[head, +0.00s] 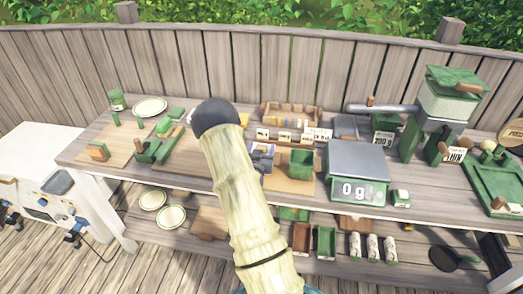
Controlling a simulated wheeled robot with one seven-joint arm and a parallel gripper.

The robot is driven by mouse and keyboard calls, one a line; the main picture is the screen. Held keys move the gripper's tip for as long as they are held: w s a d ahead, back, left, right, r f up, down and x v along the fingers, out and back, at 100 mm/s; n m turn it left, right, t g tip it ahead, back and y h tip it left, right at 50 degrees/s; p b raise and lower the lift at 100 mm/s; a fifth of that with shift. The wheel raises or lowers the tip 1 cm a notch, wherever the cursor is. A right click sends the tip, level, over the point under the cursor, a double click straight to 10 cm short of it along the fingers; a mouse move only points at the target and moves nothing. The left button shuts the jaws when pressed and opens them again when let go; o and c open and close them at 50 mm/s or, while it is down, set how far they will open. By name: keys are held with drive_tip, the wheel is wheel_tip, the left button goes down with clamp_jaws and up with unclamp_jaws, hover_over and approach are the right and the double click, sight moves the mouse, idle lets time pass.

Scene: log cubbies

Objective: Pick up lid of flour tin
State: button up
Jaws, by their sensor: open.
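I cannot tell for sure which thing is the flour tin. A small green canister (117,100) stands upright at the far left back of the table, and its lid cannot be made out clearly. An open-looking green square container (301,164) stands at the middle of the table, left of the scale. My pale, wood-like arm (240,195) rises through the middle of the picture and ends in a dark rounded joint over the table. My gripper's fingers do not show. The arm hides part of the table behind it.
The wooden table (75,152) is crowded. A grey scale (357,160) stands right of centre, with a green mill (440,105) behind it. A plate (150,106), labelled wooden rack (292,112) and green tray (497,190) also stand there. The lower shelf (145,238) holds bins and plates.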

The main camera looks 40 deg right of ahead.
idle(0.4)
drive_tip(key=c, duration=1)
drive_tip(key=shift+c, duration=0.2)
wheel_tip(320, 180, up, 10)
drive_tip(key=b, duration=0.1)
drive_tip(key=shift+b, duration=0.4)
